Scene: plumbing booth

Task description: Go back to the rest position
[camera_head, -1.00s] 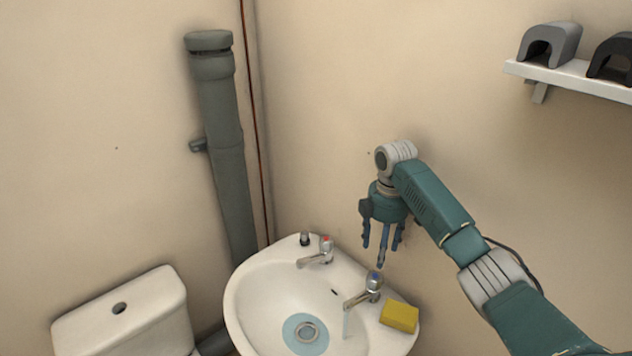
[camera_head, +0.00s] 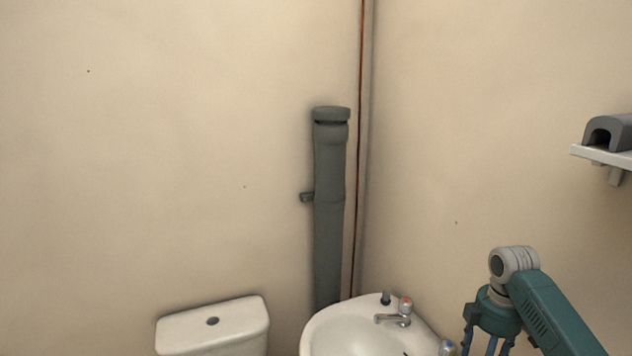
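My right gripper (camera_head: 490,338) hangs at the lower right, in front of the wall and by the right side of the sink (camera_head: 335,325). Its fingers point down and are cut off by the lower edge of the picture, so I cannot tell whether they are open or shut. A red-topped tap (camera_head: 398,315) stands at the back of the sink. The top of a second, blue-topped tap (camera_head: 447,347) shows just left of my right gripper. My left gripper is not in view.
A white toilet cistern (camera_head: 213,325) stands at the lower left. A grey waste pipe (camera_head: 330,210) rises near the room corner behind the sink. A white shelf (camera_head: 600,155) with a grey arched object (camera_head: 608,132) is on the right wall. The space before the left wall is clear.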

